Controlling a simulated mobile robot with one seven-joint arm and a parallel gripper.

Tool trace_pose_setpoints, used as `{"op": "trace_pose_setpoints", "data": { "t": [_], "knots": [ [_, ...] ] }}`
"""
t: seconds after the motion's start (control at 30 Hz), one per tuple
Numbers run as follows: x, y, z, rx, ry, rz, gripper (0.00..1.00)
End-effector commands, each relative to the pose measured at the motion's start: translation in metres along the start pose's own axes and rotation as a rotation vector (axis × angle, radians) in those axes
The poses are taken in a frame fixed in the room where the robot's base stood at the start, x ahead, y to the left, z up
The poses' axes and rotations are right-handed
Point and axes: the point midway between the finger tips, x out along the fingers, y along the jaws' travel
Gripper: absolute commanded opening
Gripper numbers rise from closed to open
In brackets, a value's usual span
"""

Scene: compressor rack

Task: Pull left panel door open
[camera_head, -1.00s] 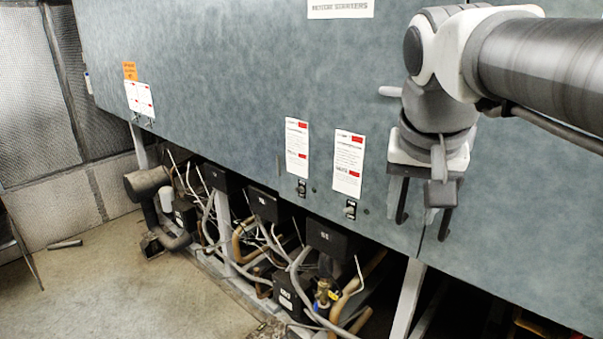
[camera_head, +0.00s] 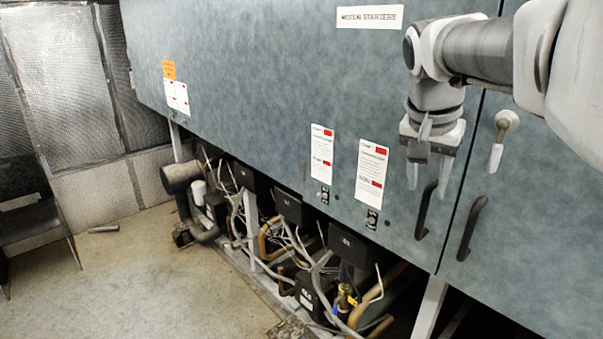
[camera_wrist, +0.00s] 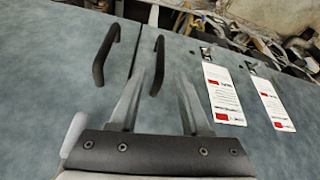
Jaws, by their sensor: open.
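The left panel door (camera_head: 250,80) is a large blue-grey panel, closed flush at the seam with the right panel. Its black bar handle (camera_head: 426,210) is upright near the seam. My gripper (camera_head: 427,188) is open and empty in front of the top of this handle. In the wrist view, the handle (camera_wrist: 157,66) appears between and beyond the fingertips (camera_wrist: 160,76). A gap seems to remain, but its depth is hard to judge.
The right panel has a similar black handle (camera_head: 471,228) across the seam and a white lever (camera_head: 497,150). Paper labels (camera_head: 371,173) and small latches lie left of the handles. Pipes and compressors (camera_head: 290,250) fill the space below. Open floor (camera_head: 150,275) is at left.

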Motion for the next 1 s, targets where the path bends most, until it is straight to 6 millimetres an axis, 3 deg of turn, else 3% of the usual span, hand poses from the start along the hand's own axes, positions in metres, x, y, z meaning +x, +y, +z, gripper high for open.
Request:
{"op": "trace_pose_setpoints", "data": {
  "t": [0.2, 0.4, 0.6, 0.87, 1.0],
  "knots": [
    [0.048, 0.001, 0.001, 0.0, -0.004, 0.003, 0.47],
    [0.08, 0.0, 0.0, 0.0, -0.003, 0.001, 0.47],
    [0.093, 0.0, 0.0, 0.0, 0.0, 0.0, 0.47],
    [0.095, 0.0, 0.0, 0.0, 0.0, -0.001, 0.47],
    [0.094, 0.0, 0.0, 0.0, 0.0, -0.001, 0.26]
  ]
}}
